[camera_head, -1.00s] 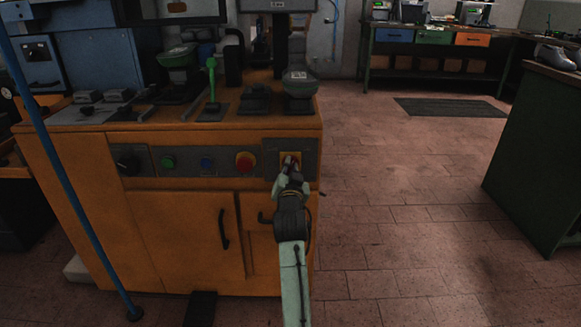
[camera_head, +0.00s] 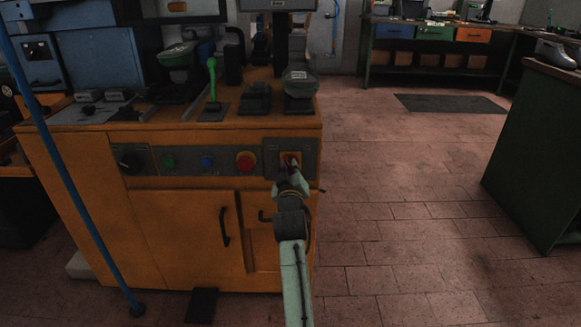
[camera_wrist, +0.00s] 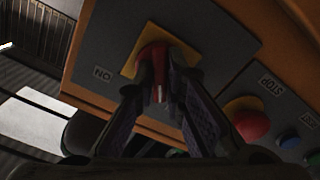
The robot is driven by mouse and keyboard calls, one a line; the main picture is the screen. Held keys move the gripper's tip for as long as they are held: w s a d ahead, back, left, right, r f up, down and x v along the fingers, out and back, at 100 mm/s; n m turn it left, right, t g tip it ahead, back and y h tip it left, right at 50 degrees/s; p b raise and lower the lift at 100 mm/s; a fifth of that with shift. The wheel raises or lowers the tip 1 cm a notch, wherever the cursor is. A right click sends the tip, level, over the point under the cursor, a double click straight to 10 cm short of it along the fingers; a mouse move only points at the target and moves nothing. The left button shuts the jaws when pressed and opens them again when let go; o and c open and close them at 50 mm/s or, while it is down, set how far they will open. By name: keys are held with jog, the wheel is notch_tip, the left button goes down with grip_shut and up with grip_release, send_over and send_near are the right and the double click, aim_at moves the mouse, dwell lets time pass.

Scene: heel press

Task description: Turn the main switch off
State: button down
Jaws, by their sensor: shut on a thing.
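The main switch (camera_wrist: 158,58) is a red rotary handle on a yellow square plate (camera_wrist: 185,52), set in a grey panel with an "ON" label beside it in the wrist view. In the head view the yellow plate (camera_head: 284,158) is at the right end of the orange machine's front panel. My gripper (camera_wrist: 158,82) is shut on the red handle, one finger on each side of it. In the head view my gripper (camera_head: 290,166) covers much of the switch. I cannot tell the handle's exact angle.
A red stop button (camera_head: 245,161), blue button (camera_head: 207,162), green button (camera_head: 169,162) and black knob (camera_head: 129,160) lie left of the switch. Cabinet doors (camera_head: 180,230) are below. The floor to the right is clear up to a dark green bench (camera_head: 535,160).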

jog(key=shift+n, duration=1.3)
jog(key=c, duration=1.7)
grip_release()
jog(key=shift+o, duration=0.2)
jog(key=s, duration=1.2)
